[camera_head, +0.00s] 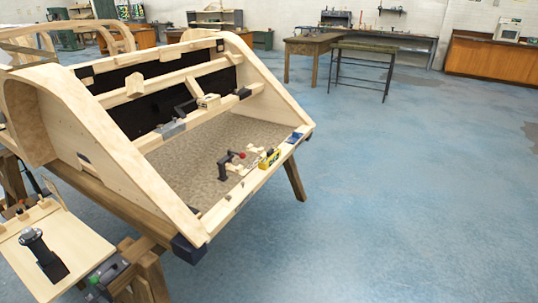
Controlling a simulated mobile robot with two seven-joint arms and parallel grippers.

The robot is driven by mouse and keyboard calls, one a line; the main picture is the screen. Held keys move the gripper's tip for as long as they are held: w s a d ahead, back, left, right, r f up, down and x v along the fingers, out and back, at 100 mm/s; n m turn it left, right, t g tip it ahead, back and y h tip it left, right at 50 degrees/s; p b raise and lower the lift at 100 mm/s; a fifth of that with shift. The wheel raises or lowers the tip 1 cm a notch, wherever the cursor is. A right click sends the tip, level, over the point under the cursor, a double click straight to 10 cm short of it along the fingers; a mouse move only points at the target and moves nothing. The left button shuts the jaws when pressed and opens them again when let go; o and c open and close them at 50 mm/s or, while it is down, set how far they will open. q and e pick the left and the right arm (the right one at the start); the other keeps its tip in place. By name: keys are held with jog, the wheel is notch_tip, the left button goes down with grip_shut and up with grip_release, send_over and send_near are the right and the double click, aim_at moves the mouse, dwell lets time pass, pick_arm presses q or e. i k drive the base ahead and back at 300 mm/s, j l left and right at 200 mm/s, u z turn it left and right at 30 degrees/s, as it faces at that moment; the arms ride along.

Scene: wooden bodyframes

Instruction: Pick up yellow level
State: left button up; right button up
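A small yellow object with dark markings, which looks like the yellow level (269,158), is at the front rail of the large wooden bodyframe (150,187). It lies toward the right end of that rail, beside the brown textured floor panel (190,170). It is small in the picture, so its fine detail is unclear. Neither of my grippers shows in this view.
A black clamp-like tool with a red knob (228,165) and small wood pieces lie left of the yellow object. A blue item (294,137) is right of it. A wooden tray (70,240) is lower left.

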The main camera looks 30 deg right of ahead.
aim_at(274, 154)
jog(key=i+l+u, duration=0.3)
jog(key=l+u, duration=0.15)
jog(key=l, duration=0.9)
jog(key=l+u, duration=0.45)
jog(key=l, duration=0.95)
jog(key=k+l+u, duration=0.1)
jog(key=l+u, duration=0.35)
jog(key=l, duration=1)
jog(key=l+u, duration=0.1)
jog(key=l, duration=0.75)
jog(key=i+l, duration=0.25)
jog(key=i, duration=0.1)
